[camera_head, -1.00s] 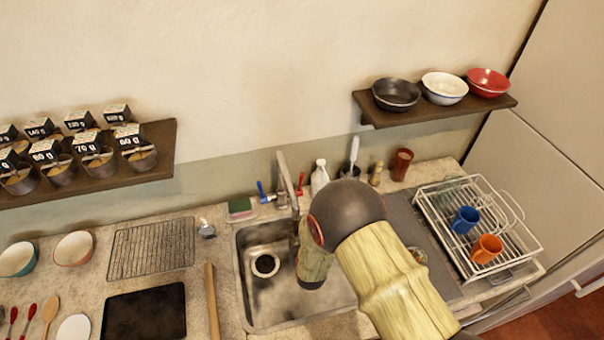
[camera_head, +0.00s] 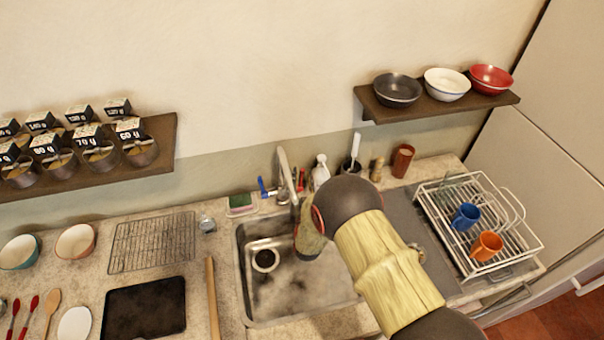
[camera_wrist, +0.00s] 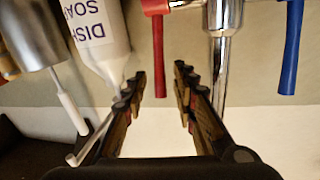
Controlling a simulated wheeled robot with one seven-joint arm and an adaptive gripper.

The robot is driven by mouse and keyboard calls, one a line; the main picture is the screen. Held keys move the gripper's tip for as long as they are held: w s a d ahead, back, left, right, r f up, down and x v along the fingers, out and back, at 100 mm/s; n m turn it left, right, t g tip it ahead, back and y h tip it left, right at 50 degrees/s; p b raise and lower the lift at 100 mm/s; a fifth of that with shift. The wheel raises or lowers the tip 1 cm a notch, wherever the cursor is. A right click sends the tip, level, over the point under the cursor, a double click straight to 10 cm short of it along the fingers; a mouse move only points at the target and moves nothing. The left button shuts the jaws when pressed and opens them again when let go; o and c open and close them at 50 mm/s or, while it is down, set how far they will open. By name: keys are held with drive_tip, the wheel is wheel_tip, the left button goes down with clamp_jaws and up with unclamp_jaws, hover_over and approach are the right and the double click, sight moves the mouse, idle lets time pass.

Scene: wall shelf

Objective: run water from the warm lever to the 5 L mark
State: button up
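The red lever (camera_head: 300,180) stands beside the chrome faucet (camera_head: 286,168) at the back of the sink (camera_head: 245,290), and the blue lever (camera_head: 262,187) is on the other side. In the wrist view, the red lever (camera_wrist: 157,45) hangs beyond my open, empty gripper (camera_wrist: 160,85), apart from the fingertips. The faucet's chrome column (camera_wrist: 220,70) and the blue lever (camera_wrist: 291,45) are to its right. In the head view my arm hides the gripper and part of the sink. I cannot see a 5 L mark or running water.
A dish soap bottle (camera_wrist: 98,40) is close to the left finger; it also shows in the head view (camera_head: 320,171). A utensil holder (camera_head: 351,167) and a brown cup (camera_head: 402,160) stand to its right. A dish rack (camera_head: 530,238) is at the right.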

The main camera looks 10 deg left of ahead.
drive_tip(key=shift+x, duration=0.9)
drive_tip(key=shift+c, duration=1.3)
drive_tip(key=c, duration=0.4)
clamp_jaws()
